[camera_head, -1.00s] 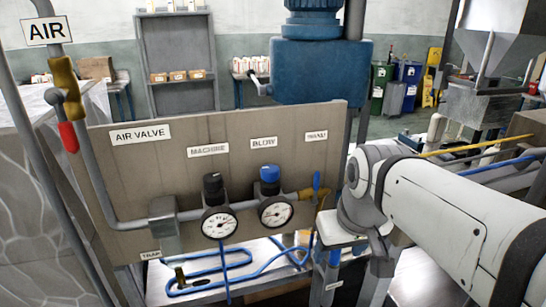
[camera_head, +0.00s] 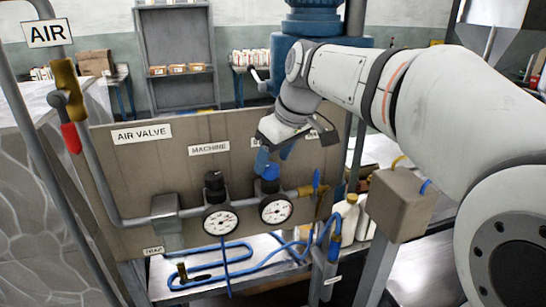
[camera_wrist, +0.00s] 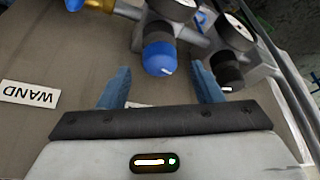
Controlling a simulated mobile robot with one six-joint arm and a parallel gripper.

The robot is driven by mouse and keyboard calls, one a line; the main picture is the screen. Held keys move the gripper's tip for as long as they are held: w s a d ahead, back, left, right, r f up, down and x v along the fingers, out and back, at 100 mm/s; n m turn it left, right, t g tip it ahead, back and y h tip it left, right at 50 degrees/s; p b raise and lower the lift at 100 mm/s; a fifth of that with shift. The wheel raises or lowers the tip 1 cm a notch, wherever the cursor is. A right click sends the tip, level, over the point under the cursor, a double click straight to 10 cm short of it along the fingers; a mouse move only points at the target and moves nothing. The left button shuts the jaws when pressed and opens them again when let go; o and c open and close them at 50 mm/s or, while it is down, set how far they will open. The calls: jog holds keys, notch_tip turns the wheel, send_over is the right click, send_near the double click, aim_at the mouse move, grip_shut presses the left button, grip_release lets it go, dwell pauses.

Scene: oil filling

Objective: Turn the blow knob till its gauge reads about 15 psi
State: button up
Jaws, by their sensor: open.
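The blue blow knob (camera_head: 270,172) sits on top of the blow gauge (camera_head: 276,210) on the panel's pipe. The gauge has a white dial, too small to read exactly. My gripper (camera_head: 273,160) is open, its blue fingers pointing down just above the knob. In the wrist view, the blue knob (camera_wrist: 160,58) lies between and a little beyond the two open fingers (camera_wrist: 160,80), with space on both sides. I see no contact. The BLOW label is mostly hidden behind my gripper.
The black machine knob (camera_head: 213,180) and its gauge (camera_head: 221,221) stand close at left; the black knob (camera_wrist: 228,70) is near one finger in the wrist view. A brass fitting and blue-handled wand valve (camera_head: 316,188) are at right. Blue hose (camera_head: 235,262) lies on the table below.

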jog(key=shift+x, duration=0.9)
jog(key=shift+c, duration=0.3)
jog(key=c, duration=0.9)
